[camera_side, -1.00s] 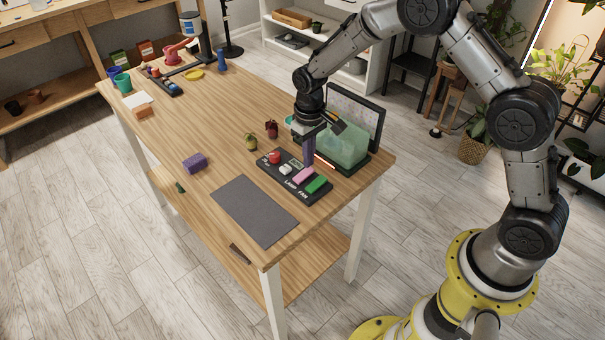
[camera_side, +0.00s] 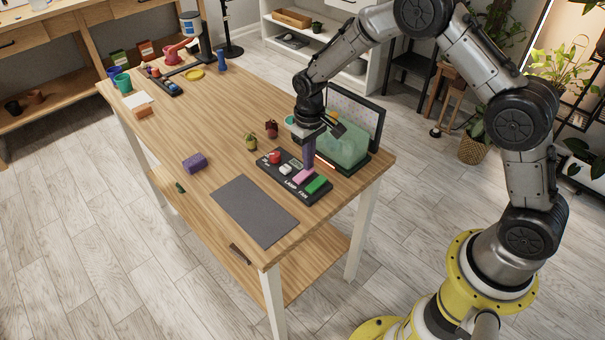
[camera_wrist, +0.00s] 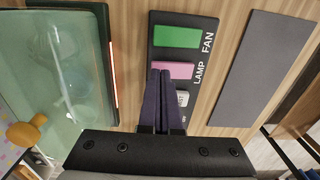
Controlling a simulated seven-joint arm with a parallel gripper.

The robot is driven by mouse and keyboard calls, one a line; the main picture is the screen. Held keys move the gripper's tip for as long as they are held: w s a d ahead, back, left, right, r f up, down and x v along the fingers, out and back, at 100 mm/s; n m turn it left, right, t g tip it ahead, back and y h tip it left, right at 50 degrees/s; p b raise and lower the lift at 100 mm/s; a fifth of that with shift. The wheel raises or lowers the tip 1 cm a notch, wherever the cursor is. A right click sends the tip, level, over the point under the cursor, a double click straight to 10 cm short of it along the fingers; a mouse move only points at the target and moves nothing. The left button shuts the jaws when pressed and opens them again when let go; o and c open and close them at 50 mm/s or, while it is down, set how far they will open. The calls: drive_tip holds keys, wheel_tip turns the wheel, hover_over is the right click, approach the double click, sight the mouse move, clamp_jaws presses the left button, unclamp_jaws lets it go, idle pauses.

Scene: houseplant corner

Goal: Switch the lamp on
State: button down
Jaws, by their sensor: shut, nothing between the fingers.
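A black switch panel (camera_side: 267,171) lies on the wooden table. Its pink button (camera_side: 301,177), labelled LAMP, sits between a green FAN button (camera_side: 317,184) and a white button (camera_side: 285,170). A red knob (camera_side: 274,157) is at the far end. My gripper (camera_side: 309,168) is shut and empty, pointing down at the pink button. In the wrist view, the shut fingertips (camera_wrist: 159,70) overlap the left part of the pink button (camera_wrist: 181,70). I cannot tell whether they touch it or whether it is pressed down.
A translucent green terrarium box (camera_side: 343,146) stands close behind the panel, with a thin orange strip (camera_wrist: 113,75) along its base. A grey mat (camera_side: 254,210) lies in front.

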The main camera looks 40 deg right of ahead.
drive_tip(key=shift+f, duration=0.5)
drive_tip(key=shift+r, duration=3.55)
drive_tip(key=shift+r, duration=0.1)
